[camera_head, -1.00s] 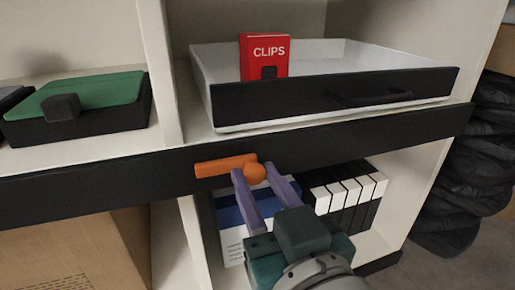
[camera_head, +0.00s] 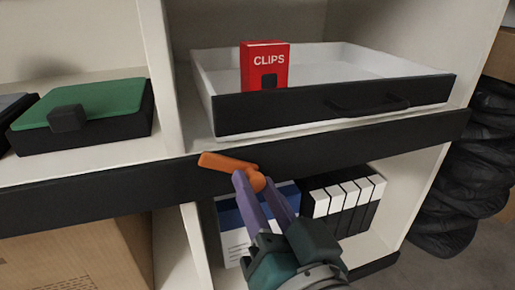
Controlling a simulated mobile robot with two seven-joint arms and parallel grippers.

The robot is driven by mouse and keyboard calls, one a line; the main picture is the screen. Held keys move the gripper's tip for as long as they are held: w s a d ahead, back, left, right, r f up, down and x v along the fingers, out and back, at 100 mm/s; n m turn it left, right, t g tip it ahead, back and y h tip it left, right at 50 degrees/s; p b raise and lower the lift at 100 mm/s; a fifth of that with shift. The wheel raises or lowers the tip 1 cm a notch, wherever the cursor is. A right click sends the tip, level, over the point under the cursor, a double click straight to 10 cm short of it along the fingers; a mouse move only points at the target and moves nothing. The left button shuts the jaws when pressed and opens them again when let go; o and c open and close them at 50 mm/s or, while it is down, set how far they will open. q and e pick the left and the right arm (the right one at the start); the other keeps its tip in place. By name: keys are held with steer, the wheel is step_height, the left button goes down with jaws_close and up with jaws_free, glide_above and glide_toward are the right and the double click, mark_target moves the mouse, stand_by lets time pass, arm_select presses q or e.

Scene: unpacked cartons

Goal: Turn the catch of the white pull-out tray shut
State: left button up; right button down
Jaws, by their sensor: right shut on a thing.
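The white pull-out tray (camera_head: 400,62) with a black front (camera_head: 300,110) and a black handle sits on the upper shelf. The orange catch (camera_head: 226,163) is on the black rail below the tray. Its arm points left and tilts slightly, its left end higher than its round hub. My right gripper (camera_head: 252,183), with purple fingers, comes from below and is shut on the catch at its hub end. The fingers hide part of the hub. My left gripper is not in view.
A red CLIPS box (camera_head: 265,68) stands in the tray. A black box with a green lid (camera_head: 85,110) is on the left shelf. Several black-and-white binders (camera_head: 345,200) and a blue-and-white box (camera_head: 232,232) stand below, around my right gripper. A cardboard carton (camera_head: 75,255) is lower left.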

steer(key=m, duration=0.3)
steer(key=shift+m, duration=0.4)
steer(key=m, duration=0.2)
steer(key=shift+m, duration=0.4)
steer(key=m, duration=0.4)
steer(key=shift+m, duration=0.8)
steer(key=c, duration=0.6)
jaws_free()
